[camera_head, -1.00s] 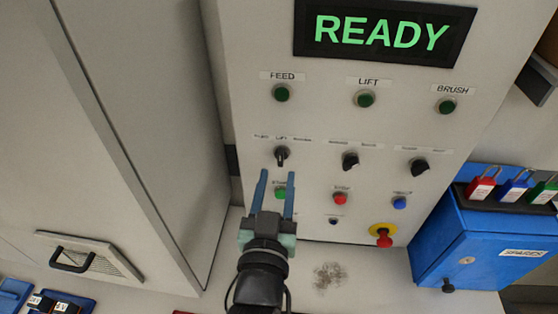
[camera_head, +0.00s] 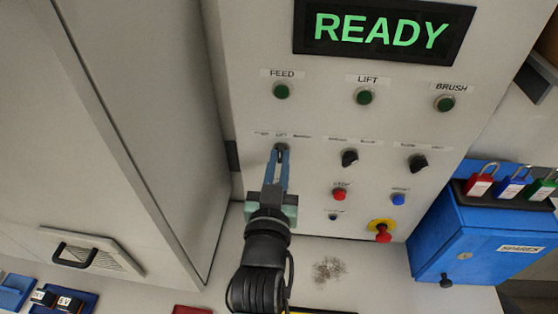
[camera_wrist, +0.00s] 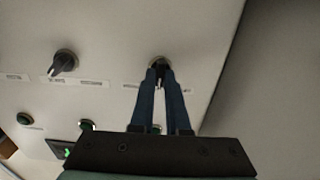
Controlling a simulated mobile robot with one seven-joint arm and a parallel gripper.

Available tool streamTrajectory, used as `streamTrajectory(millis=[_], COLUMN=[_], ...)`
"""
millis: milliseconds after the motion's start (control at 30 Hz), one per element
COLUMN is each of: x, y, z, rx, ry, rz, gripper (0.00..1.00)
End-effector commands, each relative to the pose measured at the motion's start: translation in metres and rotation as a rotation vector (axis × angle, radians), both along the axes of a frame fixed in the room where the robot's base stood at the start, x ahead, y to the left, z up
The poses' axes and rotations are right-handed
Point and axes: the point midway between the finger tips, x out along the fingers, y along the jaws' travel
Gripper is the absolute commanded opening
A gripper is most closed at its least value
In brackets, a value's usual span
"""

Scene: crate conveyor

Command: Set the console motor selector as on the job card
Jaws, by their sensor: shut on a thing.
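The console (camera_head: 310,110) is a pale panel with a green READY display. The left selector (camera_wrist: 159,62), a black knob, sits below the FEED lamp under a row of small labels, of which the middle one reads LIFT. My gripper (camera_head: 281,152) reaches up the panel, and its blue fingers are shut on this selector. In the wrist view my gripper (camera_wrist: 160,75) has its fingertips around the knob, which partly hides its pointer. I cannot tell its exact setting. No job card can be made out.
Two more black selectors (camera_head: 349,158) (camera_head: 417,163) stand to the right. Below are a red button (camera_head: 339,194), a blue button (camera_head: 398,199) and a red-and-yellow emergency stop (camera_head: 382,232). A blue SPARES box (camera_head: 480,245) with padlocks stands at the right. A grey cabinet (camera_head: 130,130) is at the left.

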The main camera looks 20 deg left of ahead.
Motion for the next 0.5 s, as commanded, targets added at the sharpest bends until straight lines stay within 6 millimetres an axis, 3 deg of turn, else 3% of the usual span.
streamTrajectory(millis=[500], x=[-0.0002], y=[0.0001], z=[0.0006], rx=[-0.054], ry=[-0.015], rz=[0.0], gripper=[0.0])
